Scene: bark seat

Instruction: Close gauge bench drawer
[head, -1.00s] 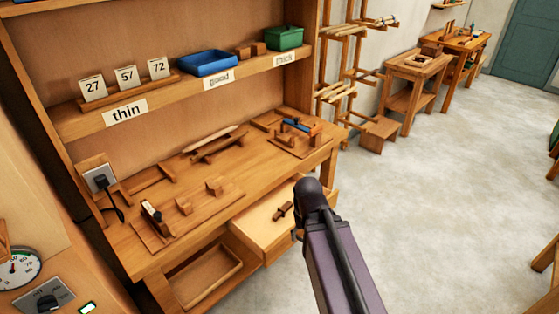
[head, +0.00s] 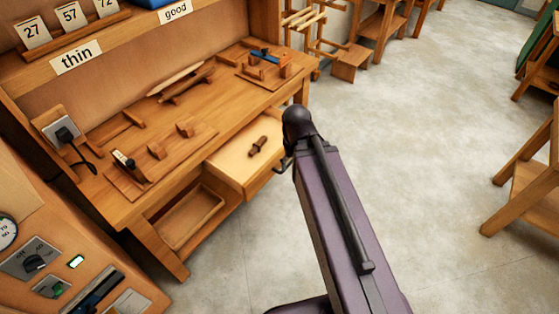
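The gauge bench (head: 225,108) stands at the left in the head view. Its drawer (head: 228,172) is pulled out from under the bench top, with a small dark wooden piece (head: 258,145) lying in it. My arm reaches up from the bottom of the picture to the drawer's right side. My gripper is mostly hidden behind the arm's end; only a small dark part shows by the drawer's front edge. I cannot tell whether it touches the drawer or whether it is open or shut.
On the bench top are a wooden jig board (head: 160,160), a blue tool (head: 266,56) and a socket (head: 62,132). An open tray (head: 190,218) sits below, left of the drawer. A control panel (head: 50,268) is at lower left. Stools (head: 530,185) stand right; the floor between is clear.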

